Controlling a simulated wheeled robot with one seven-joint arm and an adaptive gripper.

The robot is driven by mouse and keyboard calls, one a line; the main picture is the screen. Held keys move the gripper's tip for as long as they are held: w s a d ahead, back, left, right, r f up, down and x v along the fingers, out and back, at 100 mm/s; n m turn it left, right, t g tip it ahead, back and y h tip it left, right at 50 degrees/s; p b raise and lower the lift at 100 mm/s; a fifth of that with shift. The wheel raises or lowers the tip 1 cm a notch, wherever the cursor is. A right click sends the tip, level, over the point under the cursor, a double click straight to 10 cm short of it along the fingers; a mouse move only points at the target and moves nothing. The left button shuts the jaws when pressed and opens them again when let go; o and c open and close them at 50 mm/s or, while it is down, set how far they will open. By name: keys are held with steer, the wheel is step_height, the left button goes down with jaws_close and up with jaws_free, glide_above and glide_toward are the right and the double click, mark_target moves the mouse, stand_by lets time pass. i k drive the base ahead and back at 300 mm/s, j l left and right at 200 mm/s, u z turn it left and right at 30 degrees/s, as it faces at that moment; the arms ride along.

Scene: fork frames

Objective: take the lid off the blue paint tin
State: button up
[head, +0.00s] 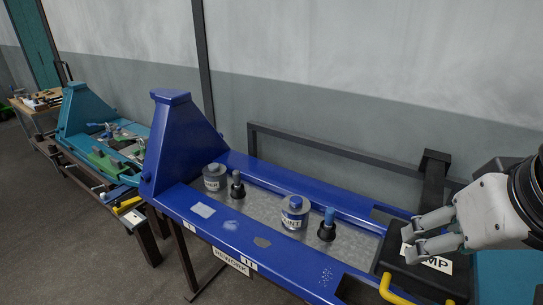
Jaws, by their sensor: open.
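A grey paint tin with a blue label reading partly "INT" (292,221) stands upright on the metal bed of the blue frame. Its grey lid (288,203) is on top, with a blue spot or knob on it. A second grey tin (214,183) stands farther left with a pale label and a grey top. My gripper (408,244) is at the right, its pale fingers apart and empty, pointing left. It is above the black block at the bed's right end, well to the right of the blue-marked tin and not touching it.
A black post with a blue top (327,226) stands just right of the blue-marked tin. A dark post (237,188) stands beside the other tin. The blue frame (285,262) has raised rails and a tall left end. A yellow handle (395,290) is below my gripper.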

mark_target(294, 205)
steer(key=u, duration=0.3)
steer(key=i+j+z, duration=0.1)
steer(key=j+z, duration=0.15)
steer(key=z, duration=0.2)
steer(key=i+j+z, duration=0.1)
steer(key=j+z, duration=0.15)
steer(key=z, duration=0.2)
steer(key=j+z, duration=0.35)
steer(key=j, duration=2.05)
steer(key=i, duration=0.1)
